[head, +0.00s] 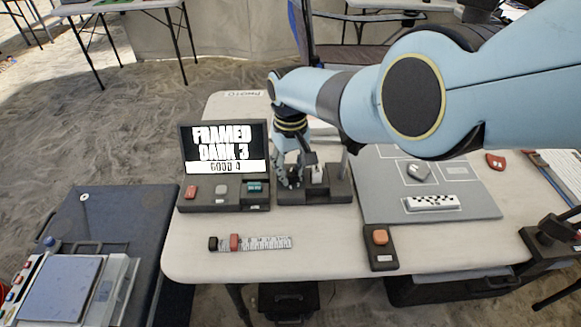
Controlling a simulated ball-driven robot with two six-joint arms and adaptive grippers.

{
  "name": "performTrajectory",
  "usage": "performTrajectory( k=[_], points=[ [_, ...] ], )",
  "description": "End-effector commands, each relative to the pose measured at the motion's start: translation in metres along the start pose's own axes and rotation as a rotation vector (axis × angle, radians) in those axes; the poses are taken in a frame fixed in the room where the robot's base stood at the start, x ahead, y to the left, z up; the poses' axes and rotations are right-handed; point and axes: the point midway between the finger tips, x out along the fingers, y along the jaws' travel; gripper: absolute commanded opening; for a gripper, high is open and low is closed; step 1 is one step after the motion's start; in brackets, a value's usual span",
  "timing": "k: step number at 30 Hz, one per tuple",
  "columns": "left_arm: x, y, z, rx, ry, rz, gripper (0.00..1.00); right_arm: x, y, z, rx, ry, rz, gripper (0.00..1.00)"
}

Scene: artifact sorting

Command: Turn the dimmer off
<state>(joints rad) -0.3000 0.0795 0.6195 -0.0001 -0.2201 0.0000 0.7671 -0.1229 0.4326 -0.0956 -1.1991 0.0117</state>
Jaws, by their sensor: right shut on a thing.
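The dimmer (338,193) appears to be the dark grey box on the table, right of the screen, with a light part on its top. My right gripper (291,182) reaches down from the right side of the view to the left part of this box. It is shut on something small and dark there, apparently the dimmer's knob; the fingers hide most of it. I cannot read the dimmer's setting. My left gripper is not in view.
The screen (222,146) reads "FRAMED DARK 3, GOOD 4", with a button panel below. A ruler (265,243) and an orange-button box (380,250) lie in front. A grey board (470,203) with a checkered scale bar (431,202) is at right.

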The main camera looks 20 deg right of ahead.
Motion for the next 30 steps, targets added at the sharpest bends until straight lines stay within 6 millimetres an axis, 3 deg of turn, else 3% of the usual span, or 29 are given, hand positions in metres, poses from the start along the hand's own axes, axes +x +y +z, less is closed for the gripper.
performTrajectory(
  k=[13, 30],
  points=[
    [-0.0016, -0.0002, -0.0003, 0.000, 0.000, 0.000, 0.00, -0.0003, -0.0003, -0.0005, -0.253, 0.002, -0.001, 0.00],
    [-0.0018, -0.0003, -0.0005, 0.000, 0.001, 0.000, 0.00, -0.0003, -0.0004, -0.0005, -0.300, 0.001, 0.000, 0.00]
  ],
)
